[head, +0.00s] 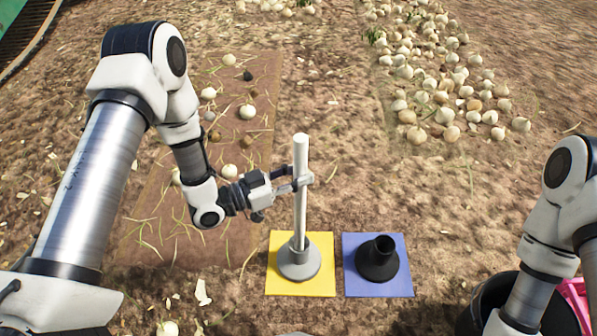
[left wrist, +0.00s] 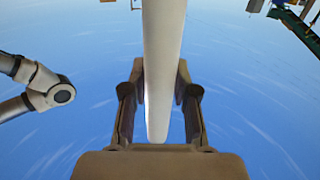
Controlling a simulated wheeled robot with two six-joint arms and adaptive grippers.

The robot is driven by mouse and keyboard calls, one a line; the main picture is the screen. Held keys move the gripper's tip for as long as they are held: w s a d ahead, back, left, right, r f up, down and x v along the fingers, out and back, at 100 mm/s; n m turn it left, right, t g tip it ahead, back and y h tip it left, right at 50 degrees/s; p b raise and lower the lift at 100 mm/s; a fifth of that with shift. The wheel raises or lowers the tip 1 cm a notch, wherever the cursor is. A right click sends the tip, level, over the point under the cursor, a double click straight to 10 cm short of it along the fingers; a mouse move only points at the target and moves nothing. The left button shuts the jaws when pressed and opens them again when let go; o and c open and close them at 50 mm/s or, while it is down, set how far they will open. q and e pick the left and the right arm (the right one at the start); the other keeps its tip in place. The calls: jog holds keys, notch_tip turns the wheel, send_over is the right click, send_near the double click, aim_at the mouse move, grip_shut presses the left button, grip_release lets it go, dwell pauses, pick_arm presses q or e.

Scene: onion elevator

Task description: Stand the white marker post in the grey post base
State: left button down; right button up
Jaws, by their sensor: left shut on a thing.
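The white marker post (head: 301,152) stands upright over the grey post base (head: 299,265). Its lower end meets the base's collar and appears to be inside it; how deep I cannot tell. My left gripper (head: 302,181) is shut on the post at about mid-height, coming from the left. In the left wrist view the post (left wrist: 164,60) runs between the two fingers (left wrist: 160,105). My right arm shows at the right edge of the head view, but its gripper is out of view.
The grey base sits on a yellow mat (head: 279,287). Beside it, a black base (head: 377,263) with an empty collar sits on a blue mat (head: 404,289). Onions (head: 445,115) lie at the back right. A black bucket (head: 484,304) stands at the lower right.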

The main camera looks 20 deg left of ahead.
pick_arm(q)
jog(key=c, duration=0.8)
grip_release()
jog(key=v, duration=1.2)
jog(key=shift+s, duration=0.1)
